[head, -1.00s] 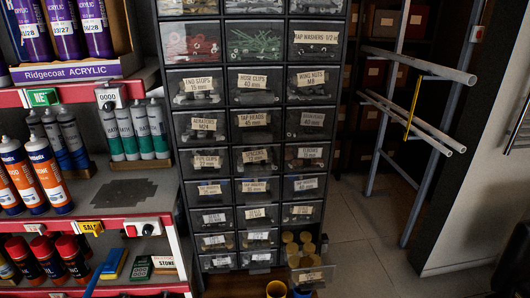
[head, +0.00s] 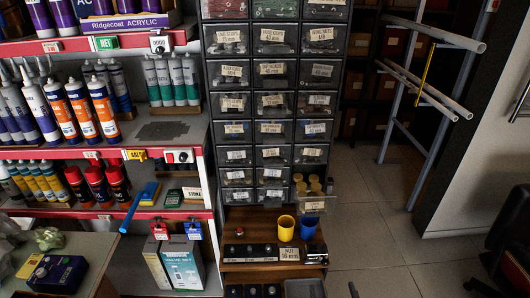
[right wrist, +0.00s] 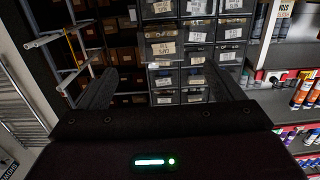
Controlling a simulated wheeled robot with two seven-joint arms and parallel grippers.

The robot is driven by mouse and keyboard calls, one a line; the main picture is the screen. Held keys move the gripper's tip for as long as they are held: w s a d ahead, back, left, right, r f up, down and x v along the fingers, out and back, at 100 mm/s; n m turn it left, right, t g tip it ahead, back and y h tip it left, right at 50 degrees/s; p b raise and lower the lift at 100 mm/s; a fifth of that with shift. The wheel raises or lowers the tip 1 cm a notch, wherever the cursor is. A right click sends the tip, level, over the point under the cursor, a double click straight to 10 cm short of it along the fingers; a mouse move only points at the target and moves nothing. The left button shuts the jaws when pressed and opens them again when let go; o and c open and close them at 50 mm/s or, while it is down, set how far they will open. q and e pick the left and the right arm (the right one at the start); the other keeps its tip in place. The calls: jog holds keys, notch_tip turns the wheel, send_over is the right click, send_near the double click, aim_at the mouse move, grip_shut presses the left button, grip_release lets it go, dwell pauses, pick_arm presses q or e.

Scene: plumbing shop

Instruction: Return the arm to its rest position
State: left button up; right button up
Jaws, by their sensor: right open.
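My right gripper (right wrist: 162,88) shows in the right wrist view. Its two dark fingers stand wide apart with nothing between them. In the head view only a small dark tip (head: 353,290) shows at the bottom edge, probably part of this gripper. The rest of the right arm is out of the head view. My left gripper is in neither view.
Shelves of cartridges (head: 80,106) are at left, a pipe rack (head: 423,90) at right. Floor (head: 375,225) is clear between cabinet and rack.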

jog(key=s+f+g, duration=0.2)
jog(key=f, duration=0.4)
jog(key=s+f+g, duration=0.1)
jog(key=s+f, duration=0.1)
jog(key=f, duration=0.4)
jog(key=s+d+f+n+g, duration=0.1)
jog(key=s+f+g, duration=0.1)
jog(key=f, duration=0.5)
jog(key=shift+s+d+g+b, duration=0.1)
jog(key=shift+s+g+b, duration=0.1)
jog(key=shift+g+b, duration=0.15)
jog(key=s+d+f+g, duration=0.2)
jog(key=s+f+g, duration=0.3)
jog(key=s+f, duration=0.5)
jog(key=s+d+f+g+b, duration=0.1)
jog(key=s+f+g, duration=0.4)
jog(key=s+f, duration=0.6)
jog(key=s+d, duration=0.1)
jog(key=s, duration=0.6)
jog(key=shift+s+f+n+g+h, duration=0.15)
jog(key=shift+s+n+g+h, duration=0.15)
jog(key=shift+s+n+g, duration=0.1)
jog(key=shift+w, duration=0.1)
